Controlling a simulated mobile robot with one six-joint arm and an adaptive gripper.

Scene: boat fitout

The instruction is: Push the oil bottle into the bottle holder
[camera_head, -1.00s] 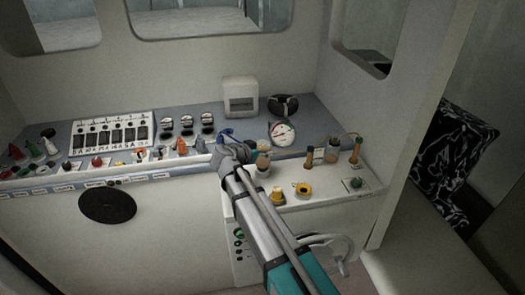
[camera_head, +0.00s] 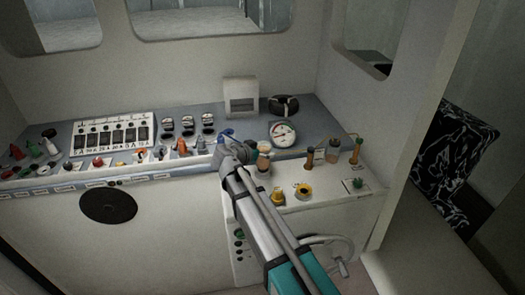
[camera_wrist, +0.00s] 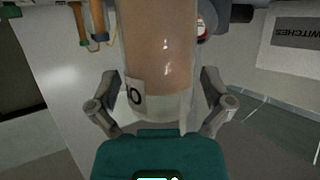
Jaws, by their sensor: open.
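The oil bottle (camera_wrist: 160,50), with amber-brown contents and a white label with dark lettering, stands large in the wrist view. It sits between the spread fingers of my gripper (camera_wrist: 158,112), which is open. In the head view my gripper (camera_head: 234,153) is at the front edge of the console. A small bottle with a pale cap and brown contents (camera_head: 264,160) shows just to its right, partly hidden by my arm. I cannot make out the bottle holder for certain.
A similar brown jar (camera_head: 333,151) stands on the white side counter (camera_head: 325,185), near orange-handled tools (camera_head: 310,156). A yellow knob (camera_head: 304,191) and a round gauge (camera_head: 284,133) are nearby. A switch panel (camera_head: 112,135) lies left.

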